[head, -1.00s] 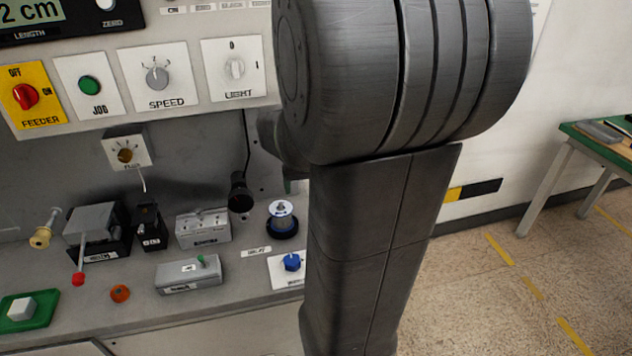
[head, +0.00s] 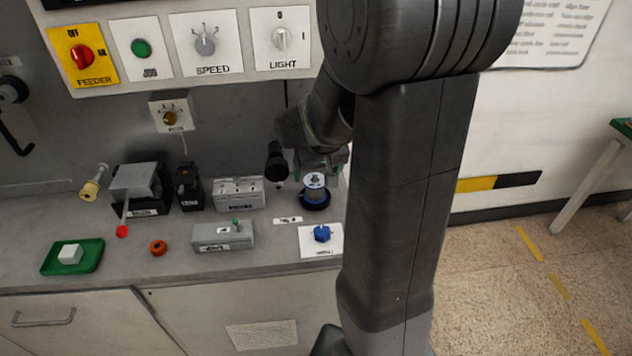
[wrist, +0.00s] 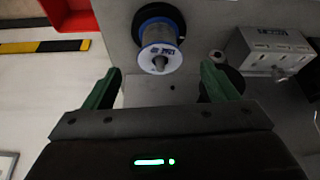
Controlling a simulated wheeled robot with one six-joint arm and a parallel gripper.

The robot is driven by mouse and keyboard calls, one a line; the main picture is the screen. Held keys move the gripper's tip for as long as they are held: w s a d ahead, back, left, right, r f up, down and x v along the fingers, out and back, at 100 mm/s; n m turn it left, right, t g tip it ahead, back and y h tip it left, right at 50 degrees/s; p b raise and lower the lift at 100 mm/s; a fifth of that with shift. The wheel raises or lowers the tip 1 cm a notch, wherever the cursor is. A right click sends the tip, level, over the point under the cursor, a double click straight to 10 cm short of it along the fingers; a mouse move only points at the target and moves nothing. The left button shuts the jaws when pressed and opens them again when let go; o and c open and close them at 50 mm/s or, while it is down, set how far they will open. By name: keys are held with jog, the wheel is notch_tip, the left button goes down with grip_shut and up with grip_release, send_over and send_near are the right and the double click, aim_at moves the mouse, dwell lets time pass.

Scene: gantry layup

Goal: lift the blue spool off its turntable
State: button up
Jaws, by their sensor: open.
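The blue spool (head: 314,186) stands upright on its black round turntable (head: 316,206), towards the right end of the bench in the head view. It has a pale label on top, a blue rim and a greyish wound body. In the wrist view the spool (wrist: 160,57) is at the upper middle, with the black turntable (wrist: 148,14) behind it. My gripper (wrist: 157,78) is open and empty. Its two green fingers point towards the spool, one on each side of it in the picture, with no contact visible. In the head view my gripper (head: 322,160) is just above the spool and partly hidden.
A grey box (head: 238,194) with several sockets stands further left. A blue knob on a white plate (head: 322,234) lies in front. A red bin (wrist: 72,14) shows at the wrist view's top left.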

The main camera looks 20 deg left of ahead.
aim_at(316, 181)
jog(key=shift+x, duration=3.6)
jog(key=shift+r, duration=0.1)
jog(key=c, duration=1.2)
jog(key=shift+r+p, duration=3.1)
jog(key=shift+r, duration=1.25)
jog(key=shift+r+p, duration=1)
jog(key=shift+r, duration=0.7)
